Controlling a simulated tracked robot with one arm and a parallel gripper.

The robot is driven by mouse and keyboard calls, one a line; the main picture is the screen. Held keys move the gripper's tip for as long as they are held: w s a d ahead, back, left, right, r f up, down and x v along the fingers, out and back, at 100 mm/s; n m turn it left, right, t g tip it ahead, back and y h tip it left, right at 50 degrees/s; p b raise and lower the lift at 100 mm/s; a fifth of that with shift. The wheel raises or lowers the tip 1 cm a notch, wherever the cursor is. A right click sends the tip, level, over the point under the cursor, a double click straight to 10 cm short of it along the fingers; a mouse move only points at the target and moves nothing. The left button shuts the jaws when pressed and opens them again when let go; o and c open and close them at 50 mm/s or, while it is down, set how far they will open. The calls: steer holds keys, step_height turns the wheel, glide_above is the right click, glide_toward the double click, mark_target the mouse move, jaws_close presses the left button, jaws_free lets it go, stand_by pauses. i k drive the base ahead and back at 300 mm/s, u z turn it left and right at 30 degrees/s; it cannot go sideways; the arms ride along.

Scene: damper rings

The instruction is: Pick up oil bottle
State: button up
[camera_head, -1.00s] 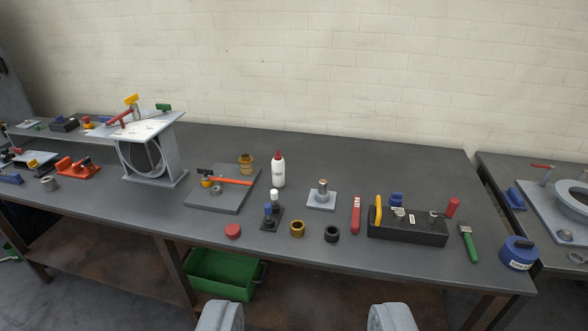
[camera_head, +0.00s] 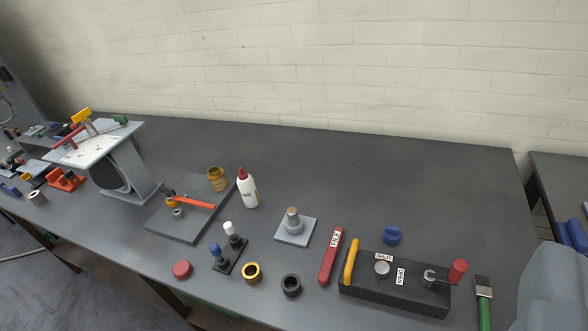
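The oil bottle (camera_head: 249,190) is white with a red cap and a small dark label. It stands on the grey bench, just right of a flat grey plate (camera_head: 183,229), with clear bench behind and to its right. A large pale grey part of my gripper (camera_head: 555,293) shows at the lower right edge, blurred and close to the camera. It is well to the right of the bottle and apart from it. The other finger is outside the picture, so the opening cannot be seen.
An orange-handled tool (camera_head: 196,202) and a brass piece (camera_head: 217,179) are on the plate. In front of the bottle is a small black stand (camera_head: 231,256) with white and blue tops. A steel post on a base (camera_head: 293,229) stands to its right. The back of the bench (camera_head: 390,165) is clear.

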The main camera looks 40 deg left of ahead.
mark_target(245, 183)
steer(key=u, duration=0.2)
steer(key=i, duration=1.15)
steer(key=u, duration=0.5)
